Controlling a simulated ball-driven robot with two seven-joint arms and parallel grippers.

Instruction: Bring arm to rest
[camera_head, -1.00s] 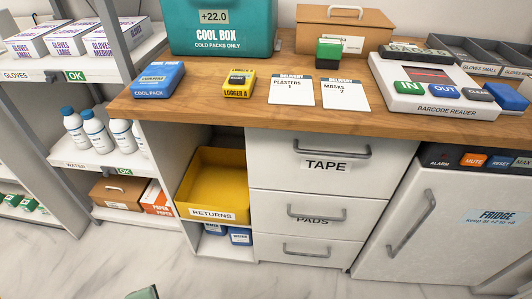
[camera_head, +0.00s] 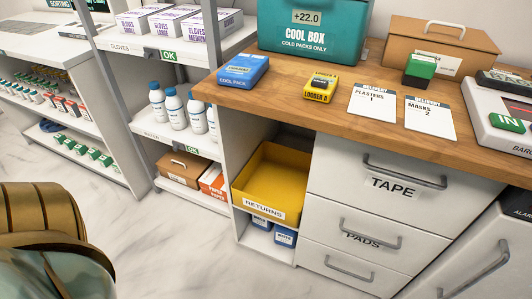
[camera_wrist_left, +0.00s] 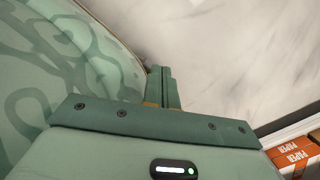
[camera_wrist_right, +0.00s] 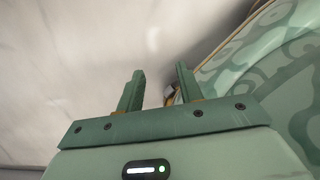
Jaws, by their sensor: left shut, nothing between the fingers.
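My left gripper (camera_wrist_left: 164,88) shows in the left wrist view with its two green fingers together and nothing between them. The patterned green surface beside it is part of my own body. My right gripper (camera_wrist_right: 160,88) shows in the right wrist view with its fingers apart and no object held between them. Pale floor lies beyond both grippers. In the head view neither gripper is visible; a gold and green part of my own body fills the lower left corner.
The wooden counter (camera_head: 288,101) carries the cool box (camera_head: 313,30), cold pack (camera_head: 243,70), logger (camera_head: 320,86) and delivery cards. The yellow returns bin (camera_head: 268,187) sits below. Shelves stand left; orange paper boxes (camera_wrist_left: 296,153) appear near the left wrist. Marble floor (camera_head: 170,240) is clear.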

